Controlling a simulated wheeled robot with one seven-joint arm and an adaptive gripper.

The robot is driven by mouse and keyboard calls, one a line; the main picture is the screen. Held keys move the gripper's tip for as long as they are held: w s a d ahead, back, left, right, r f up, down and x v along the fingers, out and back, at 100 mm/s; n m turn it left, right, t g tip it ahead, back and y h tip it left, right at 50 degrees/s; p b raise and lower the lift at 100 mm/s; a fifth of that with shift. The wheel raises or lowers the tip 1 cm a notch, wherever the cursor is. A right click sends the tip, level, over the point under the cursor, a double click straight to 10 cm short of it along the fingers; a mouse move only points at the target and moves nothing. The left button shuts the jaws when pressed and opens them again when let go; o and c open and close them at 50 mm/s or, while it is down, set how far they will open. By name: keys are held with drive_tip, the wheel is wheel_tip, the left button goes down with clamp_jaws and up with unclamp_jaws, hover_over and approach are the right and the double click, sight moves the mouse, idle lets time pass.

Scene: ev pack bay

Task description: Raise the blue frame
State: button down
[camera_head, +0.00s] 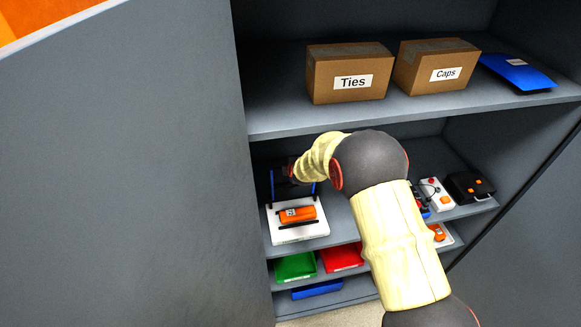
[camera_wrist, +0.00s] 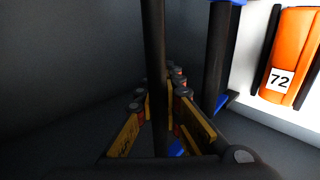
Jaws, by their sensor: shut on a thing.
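The blue frame (camera_head: 272,183) stands at the back of the white tray on the left of the middle shelf, with blue uprights and a dark bar. My gripper (camera_head: 290,172) reaches to it from the right and is partly hidden by my wrist. In the wrist view, my gripper (camera_wrist: 160,95) has its yellow-sided fingers on either side of a dark bar of the frame (camera_wrist: 154,45) and is shut on it. Blue parts of the frame show behind. Whether the frame is clear of its support I cannot tell.
The white tray (camera_head: 285,232) holds an orange module (camera_head: 298,214), marked 72 in the wrist view (camera_wrist: 290,60). The upper shelf (camera_head: 400,112), with the Ties box (camera_head: 347,85) and Caps box (camera_head: 433,75), overhangs my arm. The grey side panel (camera_head: 130,170) is close on the left.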

drive_tip(key=shift+s+d+f, duration=0.1)
drive_tip(key=shift+s+f, duration=0.15)
drive_tip(key=shift+f, duration=0.25)
drive_tip(key=shift+s+d+f, duration=0.1)
drive_tip(key=shift+s+f, duration=0.15)
drive_tip(key=shift+f, duration=0.25)
drive_tip(key=c, duration=2.4)
unclamp_jaws()
drive_tip(key=shift+o, duration=1.4)
drive_tip(key=shift+w+a, duration=0.15)
drive_tip(key=shift+w, duration=0.3)
drive_tip(key=shift+o, duration=0.7)
drive_tip(key=shift+r, duration=0.5)
